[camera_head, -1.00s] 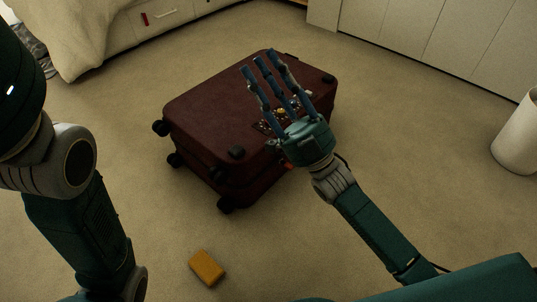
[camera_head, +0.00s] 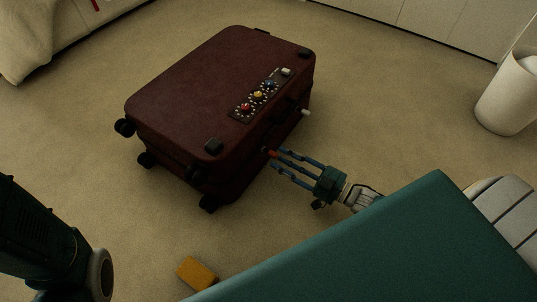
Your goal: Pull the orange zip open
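The dark maroon suitcase (camera_head: 200,95) lies flat on the carpet, left of centre. A small orange-red pull (camera_head: 269,153) shows on its near right side, below the lid edge. My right gripper (camera_head: 275,158) comes in from the right, low beside the suitcase. Its blue fingers are extended and spread apart, with their tips right at the orange-red pull. I cannot tell if they touch it. A white pull (camera_head: 305,112) sticks out farther along the same side. My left arm shows at the lower left, but its gripper is out of the picture.
The lid carries a panel with red, yellow and blue dials (camera_head: 258,95). An orange-yellow block (camera_head: 196,272) lies on the carpet in front. A white bin (camera_head: 507,95) stands at the right. Carpet beyond the suitcase is clear.

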